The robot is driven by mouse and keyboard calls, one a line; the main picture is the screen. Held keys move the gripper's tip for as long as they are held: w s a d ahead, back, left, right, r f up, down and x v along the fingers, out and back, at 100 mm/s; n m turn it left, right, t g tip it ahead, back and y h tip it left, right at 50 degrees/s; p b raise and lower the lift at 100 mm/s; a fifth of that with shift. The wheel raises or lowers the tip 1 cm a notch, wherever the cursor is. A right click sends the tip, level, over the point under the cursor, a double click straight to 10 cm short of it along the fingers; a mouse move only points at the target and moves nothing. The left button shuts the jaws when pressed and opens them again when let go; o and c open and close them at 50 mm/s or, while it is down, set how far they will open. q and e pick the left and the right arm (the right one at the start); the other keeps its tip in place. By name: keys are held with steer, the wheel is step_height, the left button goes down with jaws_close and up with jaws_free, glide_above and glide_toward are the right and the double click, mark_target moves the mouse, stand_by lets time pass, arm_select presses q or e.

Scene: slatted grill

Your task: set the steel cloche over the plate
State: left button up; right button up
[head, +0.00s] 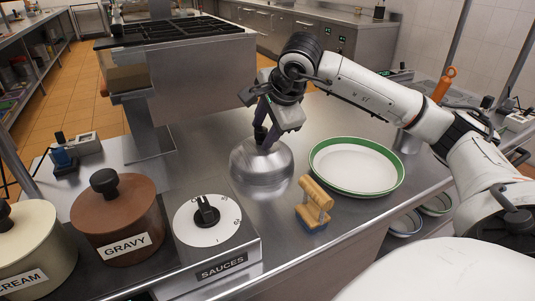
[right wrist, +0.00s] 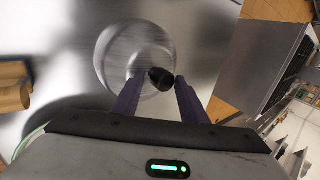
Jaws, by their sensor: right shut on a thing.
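The steel cloche (head: 262,165) is a shiny dome with a dark knob, upright over the metal counter and left of the plate. I cannot tell whether its rim touches the counter. The plate (head: 356,168) is white with a green rim and lies bare on the counter. My right gripper (head: 266,138) points down from above and is shut on the cloche's knob. In the right wrist view the black knob (right wrist: 160,77) shows at the fingertips, with the dome (right wrist: 125,50) beyond. My left gripper is not in view.
A wooden-handled item (head: 314,202) stands close in front of the plate. A sauces unit with a dial (head: 208,222) and a brown gravy pot (head: 117,215) stand front left. The slatted grill (head: 170,32) is behind. A metal container (head: 408,138) stands right of the plate.

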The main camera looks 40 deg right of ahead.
steer(key=shift+a+f+p, duration=0.15)
steer(key=shift+f+p, duration=0.05)
steer(key=shift+p, duration=0.25)
jaws_close()
steer(key=shift+w+r+p, duration=0.15)
steer(key=shift+r+p, duration=0.35)
steer(key=shift+r, duration=0.05)
steer(key=shift+d+r+p, duration=0.2)
steer(key=shift+r+p, duration=1.3)
steer(key=shift+r, duration=0.5)
steer(key=shift+r+p, duration=0.45)
steer(key=shift+r, duration=0.55)
